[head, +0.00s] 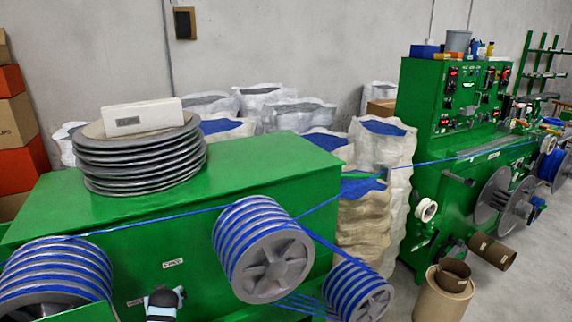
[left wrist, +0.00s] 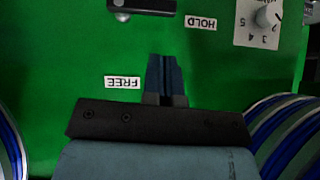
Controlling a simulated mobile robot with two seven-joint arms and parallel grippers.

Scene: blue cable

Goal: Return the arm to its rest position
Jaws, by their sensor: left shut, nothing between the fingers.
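My left gripper (left wrist: 165,75) is shut and empty in the left wrist view. Its blue-grey fingers are together in front of the green machine panel (left wrist: 60,45), between a FREE label (left wrist: 123,82) and a HOLD label (left wrist: 200,22). A dark handle-like part (left wrist: 142,5) is at the top edge, apart from the fingers in the picture. In the head view, part of my left arm (head: 163,303) shows low in front of the green machine (head: 85,205); the fingertips cannot be made out there. My right gripper is not in view.
Blue cable (head: 145,223) runs over grooved wheels (head: 265,250) close on both sides of my left arm. Grey discs (head: 140,160) are stacked on the machine. A numbered dial (left wrist: 258,20) is at the panel's right.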

